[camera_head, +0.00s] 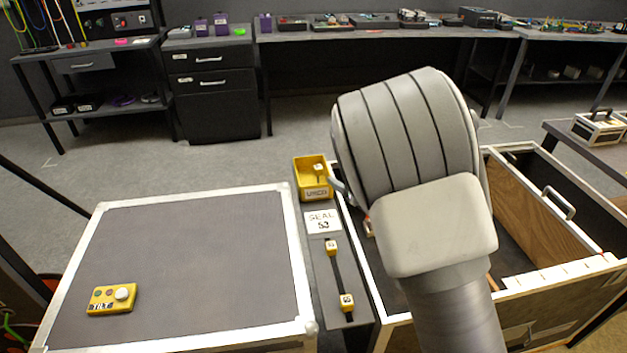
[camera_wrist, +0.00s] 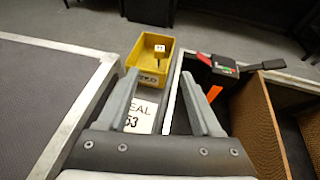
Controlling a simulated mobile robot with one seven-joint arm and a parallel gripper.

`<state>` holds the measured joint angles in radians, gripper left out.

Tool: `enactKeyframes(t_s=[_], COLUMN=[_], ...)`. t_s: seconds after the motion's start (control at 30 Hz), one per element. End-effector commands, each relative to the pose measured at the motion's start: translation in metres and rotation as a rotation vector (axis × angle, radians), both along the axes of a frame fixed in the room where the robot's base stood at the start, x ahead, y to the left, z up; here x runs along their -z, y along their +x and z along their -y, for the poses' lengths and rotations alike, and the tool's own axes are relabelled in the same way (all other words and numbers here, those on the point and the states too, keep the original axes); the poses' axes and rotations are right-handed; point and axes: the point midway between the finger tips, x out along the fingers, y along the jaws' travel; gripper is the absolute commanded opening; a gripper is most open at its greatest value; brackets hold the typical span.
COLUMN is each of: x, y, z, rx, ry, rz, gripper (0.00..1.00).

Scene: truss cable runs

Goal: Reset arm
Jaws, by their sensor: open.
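My arm (camera_head: 430,170) stands in the middle of the head view and hides most of my gripper there. In the wrist view my gripper (camera_wrist: 160,95) is open, its two grey fingers apart with nothing between them. Beyond the fingertips is a yellow bin (camera_wrist: 150,62) with a small yellow tagged piece in it. The bin (camera_head: 314,190) also shows in the head view, left of my arm. A white card reading SEAL 53 (camera_head: 322,222) lies in front of the bin, partly covered by the left finger in the wrist view.
A grey-topped case (camera_head: 190,250) with a yellow button box (camera_head: 112,299) is at left. A narrow strip holds a black bar with yellow tagged ends (camera_head: 338,272). An open case with a wooden divider (camera_head: 528,195) is at right. In the wrist view a red-handled tool (camera_wrist: 222,66) lies near the right finger.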

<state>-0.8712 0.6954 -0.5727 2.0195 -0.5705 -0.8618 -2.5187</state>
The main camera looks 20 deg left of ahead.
Motion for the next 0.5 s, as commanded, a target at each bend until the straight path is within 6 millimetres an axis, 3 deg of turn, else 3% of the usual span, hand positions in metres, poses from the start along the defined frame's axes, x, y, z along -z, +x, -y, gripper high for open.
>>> enactKeyframes(t_s=[0.33, 0.5], x=[-0.004, -0.032], y=[0.002, 0.013], z=[0.005, 0.046], rx=[0.026, 0.235], ry=[0.018, 0.169], rz=[-0.017, -0.153], gripper=[0.66, 0.66])
